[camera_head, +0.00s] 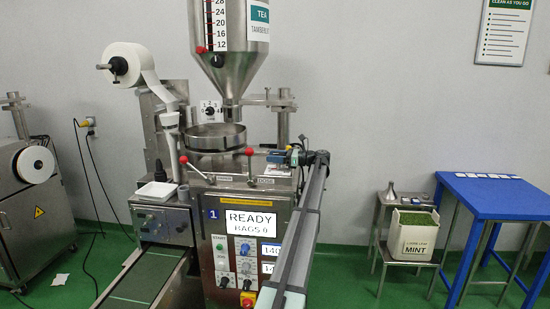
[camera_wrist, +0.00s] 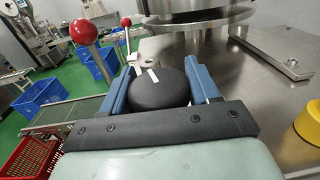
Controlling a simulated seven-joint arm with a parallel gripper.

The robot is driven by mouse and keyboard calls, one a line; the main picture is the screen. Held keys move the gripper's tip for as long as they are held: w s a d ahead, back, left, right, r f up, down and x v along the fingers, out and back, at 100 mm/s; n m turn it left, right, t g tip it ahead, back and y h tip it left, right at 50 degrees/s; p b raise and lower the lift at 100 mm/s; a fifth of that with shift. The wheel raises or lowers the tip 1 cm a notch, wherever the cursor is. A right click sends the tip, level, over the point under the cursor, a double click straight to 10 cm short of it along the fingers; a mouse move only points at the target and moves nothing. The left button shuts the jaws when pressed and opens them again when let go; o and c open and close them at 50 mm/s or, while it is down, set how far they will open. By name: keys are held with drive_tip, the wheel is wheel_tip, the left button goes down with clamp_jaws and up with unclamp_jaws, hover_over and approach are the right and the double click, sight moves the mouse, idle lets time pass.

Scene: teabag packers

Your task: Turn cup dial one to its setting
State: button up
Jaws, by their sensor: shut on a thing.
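A black round dial (camera_wrist: 160,88) with a white pointer line sits on the steel machine top, in the wrist view. My gripper (camera_wrist: 161,72) has its two blue fingers on either side of it and is shut on it. The pointer line points away from the gripper's palm. In the head view my gripper (camera_head: 282,157) is low over the right part of the machine top, by the DOSE label (camera_head: 265,181). The dial is mostly hidden by the fingers there, and I cannot read any scale around it.
Red ball-ended levers (camera_head: 249,152) stand close by; one (camera_wrist: 83,32) is left of my fingers. The round steel pan (camera_head: 215,137) lies under the hopper (camera_head: 232,60). The screen (camera_head: 249,222) reads READY, BAGS 0. A yellow part (camera_wrist: 309,122) is at right.

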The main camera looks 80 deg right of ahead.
drive_tip(key=shift+s+a+n+g+y, duration=0.15)
drive_tip(key=shift+n+y, duration=0.75)
drive_tip(key=shift+y, duration=0.5)
drive_tip(key=shift+w+a+n+g+y, duration=0.15)
drive_tip(key=shift+n+y, duration=0.75)
drive_tip(key=shift+y, duration=0.5)
drive_tip(key=o, duration=1)
drive_tip(key=shift+c, duration=0.2)
drive_tip(key=shift+r, duration=0.1)
wheel_tip(320, 180, up, 10)
drive_tip(key=shift+f, duration=0.1)
